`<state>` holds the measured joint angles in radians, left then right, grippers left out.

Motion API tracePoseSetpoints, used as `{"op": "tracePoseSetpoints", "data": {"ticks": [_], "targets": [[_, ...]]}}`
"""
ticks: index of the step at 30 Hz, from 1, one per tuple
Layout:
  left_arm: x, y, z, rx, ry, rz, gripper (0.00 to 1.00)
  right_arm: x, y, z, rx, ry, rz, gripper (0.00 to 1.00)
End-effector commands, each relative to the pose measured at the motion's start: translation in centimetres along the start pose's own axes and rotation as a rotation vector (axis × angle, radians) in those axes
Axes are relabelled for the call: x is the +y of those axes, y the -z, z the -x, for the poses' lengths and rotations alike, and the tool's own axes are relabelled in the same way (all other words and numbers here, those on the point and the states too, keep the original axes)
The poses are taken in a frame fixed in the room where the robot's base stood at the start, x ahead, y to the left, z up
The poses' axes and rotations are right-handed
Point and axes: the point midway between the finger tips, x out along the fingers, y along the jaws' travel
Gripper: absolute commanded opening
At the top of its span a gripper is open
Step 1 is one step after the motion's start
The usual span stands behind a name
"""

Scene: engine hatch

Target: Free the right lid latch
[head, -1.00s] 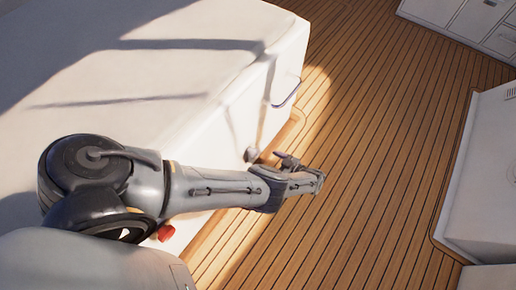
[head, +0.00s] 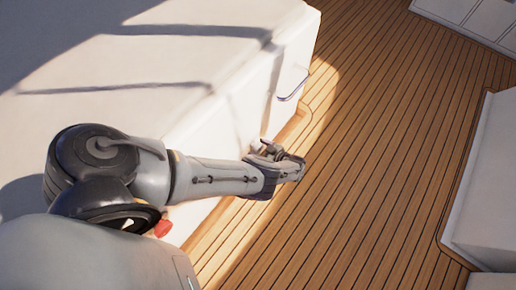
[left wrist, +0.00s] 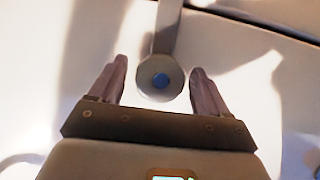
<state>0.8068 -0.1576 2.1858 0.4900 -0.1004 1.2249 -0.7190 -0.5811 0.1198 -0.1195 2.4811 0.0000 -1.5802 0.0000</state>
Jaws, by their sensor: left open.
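In the head view my left gripper (head: 299,166) is low beside the white box's (head: 232,128) side wall. A small pale piece of the latch (head: 257,145) shows just behind it; the rest is hidden by my arm. My right gripper is not in view.
A curved blue-grey handle (head: 293,90) sticks out of the box wall farther along. A red part (head: 162,228) shows below my left arm. The wooden deck (head: 390,150) is clear to the right, up to a white unit (head: 487,195).

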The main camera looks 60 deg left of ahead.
Motion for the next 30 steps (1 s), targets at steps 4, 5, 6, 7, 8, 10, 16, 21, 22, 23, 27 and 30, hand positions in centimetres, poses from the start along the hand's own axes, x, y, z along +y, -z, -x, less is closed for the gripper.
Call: {"op": "tracePoseSetpoints", "data": {"ticks": [4,5,6,7,8,10,16,21,22,23,27,30], "targets": [[-0.02,-0.01,-0.81,0.000,0.001,-0.001,0.77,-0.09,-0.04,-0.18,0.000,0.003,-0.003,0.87],[-0.02,0.00,-0.87,0.000,0.001,-0.001,0.77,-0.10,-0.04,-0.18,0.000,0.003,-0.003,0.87],[-0.01,0.01,-0.93,0.000,0.001,-0.001,0.77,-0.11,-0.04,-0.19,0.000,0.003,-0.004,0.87],[-0.01,0.02,-0.95,0.000,0.000,0.000,0.77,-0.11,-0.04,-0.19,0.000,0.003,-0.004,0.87],[-0.01,0.02,-0.97,0.000,0.000,0.000,0.77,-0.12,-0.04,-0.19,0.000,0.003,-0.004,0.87],[-0.01,0.02,-0.96,0.000,0.000,0.000,0.77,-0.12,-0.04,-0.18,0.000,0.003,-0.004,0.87],[0.00,0.02,-0.94,0.000,0.000,0.000,0.65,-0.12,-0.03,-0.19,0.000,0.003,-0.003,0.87],[0.00,0.02,-0.93,0.000,0.000,0.000,0.39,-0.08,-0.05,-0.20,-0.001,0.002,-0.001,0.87],[0.00,0.01,-0.92,0.000,0.000,0.000,0.34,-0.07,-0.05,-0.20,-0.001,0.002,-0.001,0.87],[0.00,0.01,-0.92,0.000,0.000,0.000,0.30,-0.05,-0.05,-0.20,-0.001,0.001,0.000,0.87],[0.00,0.01,-0.92,0.000,-0.001,0.001,0.23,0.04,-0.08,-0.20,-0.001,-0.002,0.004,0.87],[0.00,0.02,-0.91,0.000,-0.004,0.009,0.23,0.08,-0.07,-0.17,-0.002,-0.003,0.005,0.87]]}}
